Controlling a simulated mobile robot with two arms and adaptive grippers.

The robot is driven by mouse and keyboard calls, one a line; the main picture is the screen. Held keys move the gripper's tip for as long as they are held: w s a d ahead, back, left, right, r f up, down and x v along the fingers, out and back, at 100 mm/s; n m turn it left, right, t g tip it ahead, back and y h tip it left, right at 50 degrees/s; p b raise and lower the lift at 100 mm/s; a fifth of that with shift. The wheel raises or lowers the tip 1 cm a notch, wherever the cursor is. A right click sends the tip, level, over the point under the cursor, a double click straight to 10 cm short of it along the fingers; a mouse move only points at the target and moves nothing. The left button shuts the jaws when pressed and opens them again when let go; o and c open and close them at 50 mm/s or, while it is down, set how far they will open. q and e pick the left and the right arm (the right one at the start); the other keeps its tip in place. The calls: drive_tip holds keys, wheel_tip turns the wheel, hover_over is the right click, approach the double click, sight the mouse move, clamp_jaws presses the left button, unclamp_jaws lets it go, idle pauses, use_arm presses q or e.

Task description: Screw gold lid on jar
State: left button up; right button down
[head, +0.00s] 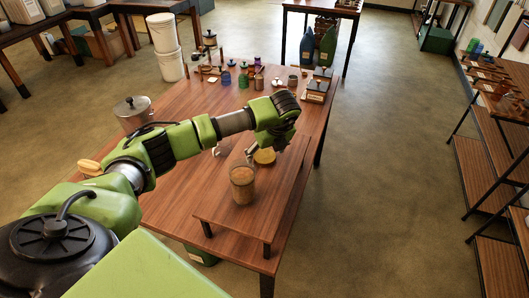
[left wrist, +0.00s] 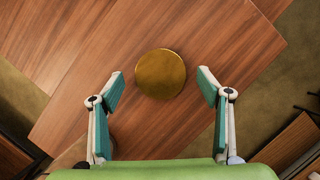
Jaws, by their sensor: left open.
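The gold lid (head: 264,156) lies flat on the raised wooden board, and it shows as a round gold disc in the left wrist view (left wrist: 160,74). The jar (head: 243,185), clear with brownish contents, stands upright on the same board, nearer to me than the lid. No lid shows on its top. My left gripper (head: 262,152) is above the lid, pointing down. In the left wrist view its fingers (left wrist: 160,85) are wide open, one on each side of the lid, with nothing between them touching it. My right gripper is not in view.
The raised board (head: 214,204) sits on the long wooden table (head: 180,110). A metal pot (head: 132,108) stands at the table's left edge. White buckets (head: 166,48) stand behind the table. Several small jars and tools crowd its far end.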

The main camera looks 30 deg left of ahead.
sight(266, 157)
use_arm(q)
drive_tip(key=shift+w+f, duration=0.1)
drive_tip(key=shift+f, duration=0.3)
drive_tip(key=c, duration=0.9)
drive_tip(key=shift+o, duration=0.2)
drive_tip(key=shift+r, duration=0.1)
drive_tip(key=shift+a+r, duration=0.1)
drive_tip(key=shift+r, duration=0.2)
wheel_tip(266, 157, up, 9)
drive_tip(key=b, duration=0.3)
drive_tip(key=shift+r+b, duration=0.15)
drive_tip(key=shift+b, duration=0.15)
